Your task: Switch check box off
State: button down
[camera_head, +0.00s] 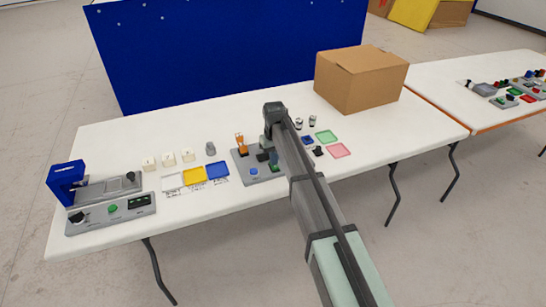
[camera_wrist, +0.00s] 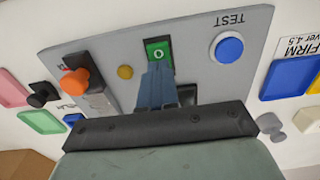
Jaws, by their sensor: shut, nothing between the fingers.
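The grey check box panel (camera_head: 243,178) lies on the white table under my arm. In the wrist view the panel (camera_wrist: 200,25) carries a green rocker switch (camera_wrist: 158,48) marked with an "O" in a dark frame. My gripper (camera_wrist: 157,70) is shut with nothing between its fingers. Its fingertips are just in front of the switch and overlap its lower edge in the picture; I cannot tell whether they touch. A blue button (camera_wrist: 229,48) beside the word TEST is to the right. A small yellow lamp (camera_wrist: 125,72) and an orange knob (camera_wrist: 75,82) are to the left.
A cardboard box (camera_head: 360,80) stands at the back right of the table. Blue, yellow and white trays (camera_head: 194,177) lie left of the panel. A blue fixture (camera_head: 66,182) stands at the far left. Green and pink trays (camera_head: 340,150) lie right of my arm.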

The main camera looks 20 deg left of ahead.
jog(key=shift+s+d+f, duration=0.1)
jog(key=shift+s+d, duration=0.15)
jog(key=shift+s, duration=0.05)
notch_tip(320, 180, up, 14)
dwell(0.8)
jog(key=shift+s+d+r, duration=0.2)
jog(key=shift+s+d, duration=0.05)
jog(key=shift+s, duration=0.05)
jog(key=shift+f, duration=0.1)
dwell(0.4)
notch_tip(320, 180, down, 14)
jog(key=shift+r, duration=0.1)
dwell(0.5)
jog(key=shift+s, duration=0.1)
